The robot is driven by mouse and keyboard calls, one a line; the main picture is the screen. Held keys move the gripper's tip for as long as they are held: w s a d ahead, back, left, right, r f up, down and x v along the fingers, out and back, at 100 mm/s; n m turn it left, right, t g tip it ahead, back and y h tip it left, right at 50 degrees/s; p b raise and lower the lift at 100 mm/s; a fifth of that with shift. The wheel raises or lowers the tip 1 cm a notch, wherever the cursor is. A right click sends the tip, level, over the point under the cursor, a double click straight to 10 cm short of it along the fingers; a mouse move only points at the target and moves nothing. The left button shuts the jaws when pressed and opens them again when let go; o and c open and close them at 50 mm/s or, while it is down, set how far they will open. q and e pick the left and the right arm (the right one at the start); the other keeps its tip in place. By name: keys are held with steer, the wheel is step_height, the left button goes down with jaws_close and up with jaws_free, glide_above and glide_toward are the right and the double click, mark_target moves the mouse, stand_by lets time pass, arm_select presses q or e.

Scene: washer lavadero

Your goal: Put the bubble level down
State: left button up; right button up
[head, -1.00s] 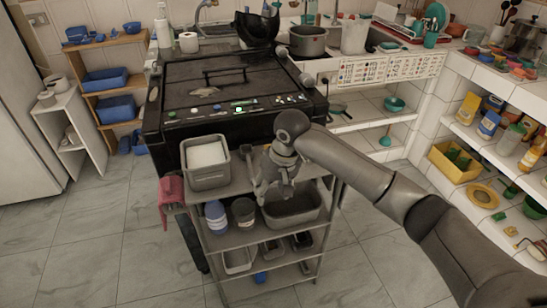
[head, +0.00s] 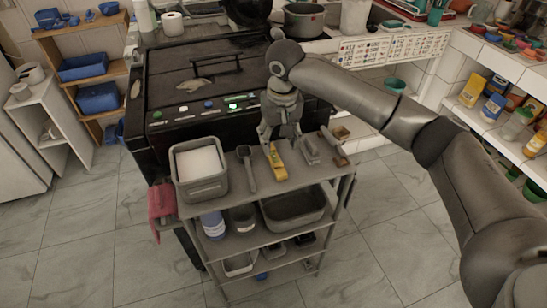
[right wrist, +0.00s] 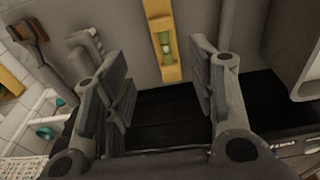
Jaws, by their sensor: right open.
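The yellow bubble level (head: 277,162) lies on the top shelf of the grey metal rack, near its back edge. In the right wrist view the level (right wrist: 166,45) shows its green vial and lies flat, beyond the gap between my fingertips. My right gripper (head: 278,136) is behind the level, on the washer side. In the right wrist view the fingers of my right gripper (right wrist: 160,75) stand wide apart with nothing between them. They look clear of the level. My left gripper is in neither view.
The rack's top shelf (head: 260,199) also bears a grey tub (head: 200,186) with white contents, a dark-handled tool (head: 246,168), a grey tool (head: 309,149) and a brown-handled tool (head: 334,146). The black washer (head: 166,95) stands close behind. The shelf's front strip is clear.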

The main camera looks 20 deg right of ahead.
mark_target(274, 158)
steer(key=shift+f, duration=0.85)
steer(key=shift+w+f, duration=0.15)
steer(key=shift+f, duration=0.2)
steer(key=f, duration=0.3)
steer(key=shift+w+a+f, duration=0.25)
steer(key=shift+a+f, duration=0.05)
steer(key=shift+a, duration=0.05)
steer(key=shift+w+f+p, duration=0.1)
steer(key=shift+f+p, duration=0.2)
steer(key=shift+f, duration=0.25)
steer(key=c, duration=0.6)
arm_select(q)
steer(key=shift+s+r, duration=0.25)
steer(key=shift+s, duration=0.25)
arm_select(e)
jaws_close()
steer(key=shift+r, duration=0.1)
